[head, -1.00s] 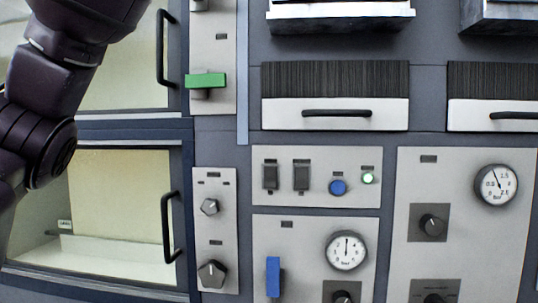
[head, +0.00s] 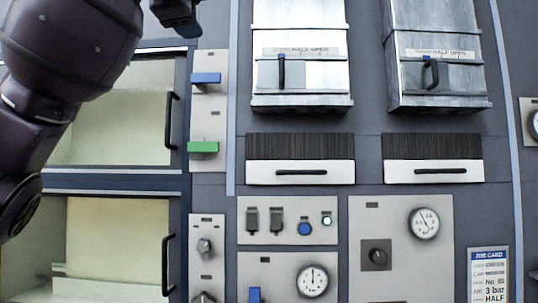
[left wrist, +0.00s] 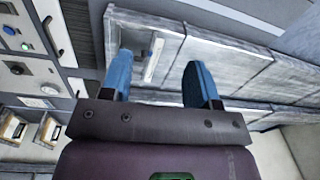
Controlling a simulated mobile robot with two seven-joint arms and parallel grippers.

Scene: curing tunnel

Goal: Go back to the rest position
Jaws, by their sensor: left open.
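My left gripper (left wrist: 161,78) is open and empty in the left wrist view, its two blue fingers apart. Behind the fingers is a grey metal hood with a handle, and nothing lies between the fingertips. In the head view my left arm crosses the upper left corner, in front of the glass-fronted chambers. Part of the hand shows at the top edge, and its fingertips are out of the frame. My right gripper is in neither view.
Two grey metal hoods marked half open, left (head: 299,95) and right (head: 437,100), stand above brush-fronted drawers (head: 301,172). Chamber doors with dark handles (head: 171,125) are at the left. Blue (head: 205,79) and green (head: 204,147) levers, gauges (head: 425,223) and a job card (head: 488,275) project little.

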